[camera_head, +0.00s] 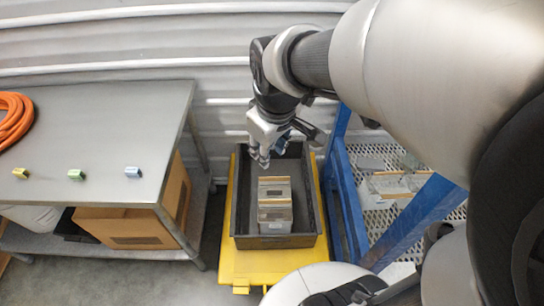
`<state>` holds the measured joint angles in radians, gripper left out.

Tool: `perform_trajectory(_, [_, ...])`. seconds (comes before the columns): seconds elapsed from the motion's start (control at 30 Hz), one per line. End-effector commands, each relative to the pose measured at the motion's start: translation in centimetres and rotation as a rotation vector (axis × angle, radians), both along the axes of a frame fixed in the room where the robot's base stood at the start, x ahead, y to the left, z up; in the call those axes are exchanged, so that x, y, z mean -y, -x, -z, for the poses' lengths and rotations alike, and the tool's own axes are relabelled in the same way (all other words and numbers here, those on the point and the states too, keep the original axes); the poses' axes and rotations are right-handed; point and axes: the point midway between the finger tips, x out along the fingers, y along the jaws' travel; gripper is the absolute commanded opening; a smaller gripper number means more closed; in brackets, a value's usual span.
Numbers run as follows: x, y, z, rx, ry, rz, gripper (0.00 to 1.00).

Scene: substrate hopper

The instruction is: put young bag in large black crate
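The large black crate (241,215) sits on a yellow platform below my arm. Inside it lie two pale, block-like bags with brown bands, a farther one (274,186) and a nearer one (275,213), close together near the middle. My gripper (290,150) hangs above the far end of the crate. Its fingers look spread apart, and no bag shows between them. More pale bags (388,187) lie on the mesh shelf at the right, partly hidden by my arm. I cannot tell which bag is the young one.
A blue-framed rack (344,190) with a mesh shelf stands close to the crate's right. A grey metal table (100,135) stands at left, with an orange hose (14,118) and small fittings on top. A cardboard box (125,228) is underneath. A corrugated wall is behind.

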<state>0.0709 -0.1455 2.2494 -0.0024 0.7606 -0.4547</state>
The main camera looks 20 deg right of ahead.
Motion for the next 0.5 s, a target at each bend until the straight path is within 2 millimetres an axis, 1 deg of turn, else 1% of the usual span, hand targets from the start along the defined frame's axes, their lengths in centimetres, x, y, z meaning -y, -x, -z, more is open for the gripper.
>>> perform_trajectory(0.03, [-0.4,1.6,-1.2,0.023,-0.011,0.035,0.30])
perform_trajectory(0.1, [-0.9,3.9,-2.2,0.043,-0.031,0.090,0.30])
perform_trajectory(0.2, [-1.5,7.1,-3.3,0.073,-0.062,0.169,0.30])
perform_trajectory(0.3, [-1.9,9.9,-3.7,0.099,-0.092,0.240,0.30])
perform_trajectory(0.4, [-2.2,12.0,-3.9,0.118,-0.118,0.298,0.30])
perform_trajectory(0.5, [-2.4,13.5,-3.8,0.129,-0.137,0.336,0.30])
